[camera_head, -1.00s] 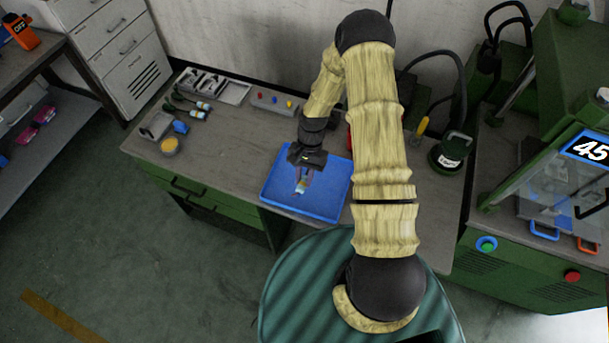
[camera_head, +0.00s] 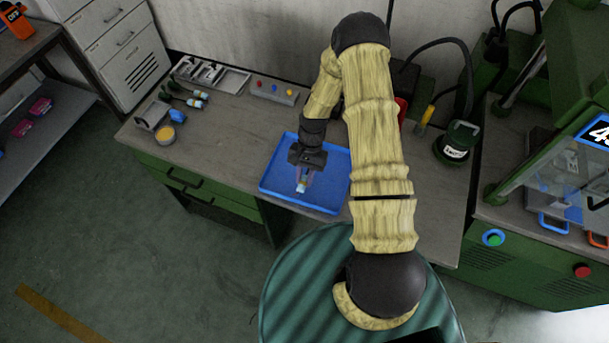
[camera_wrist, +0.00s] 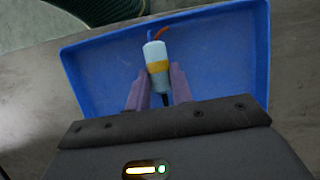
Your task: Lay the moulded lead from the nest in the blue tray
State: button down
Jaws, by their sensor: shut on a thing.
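The blue tray (camera_head: 328,188) lies on the workbench, and it fills much of the wrist view (camera_wrist: 225,60). My gripper (camera_head: 303,176) is over the tray and points down into it. In the wrist view its two purple fingers (camera_wrist: 157,88) are shut on the moulded lead (camera_wrist: 154,52). The lead has a pale blue-white body with a yellow band, an orange-red wire at the far end and a dark cable between the fingers. Its light end also shows below the gripper in the head view (camera_head: 301,187). I cannot tell whether the lead touches the tray floor.
On the workbench (camera_head: 235,130) are several dark-handled leads (camera_head: 185,95), a yellow round pot (camera_head: 165,134), a button box (camera_head: 273,90) and a dark green canister (camera_head: 458,141). A green press machine (camera_head: 545,180) stands at the right. The tray floor around the lead looks clear.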

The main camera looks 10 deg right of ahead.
jog(key=shift+f+b, duration=0.4)
jog(key=shift+f, duration=0.4)
jog(key=c, duration=1.2)
grip_release()
jog(key=shift+o, duration=0.2)
jog(key=b+v, duration=0.3)
jog(key=v, duration=1.4)
jog(key=shift+r+b, duration=0.25)
jog(key=shift+b, duration=0.05)
jog(key=shift+w, duration=0.15)
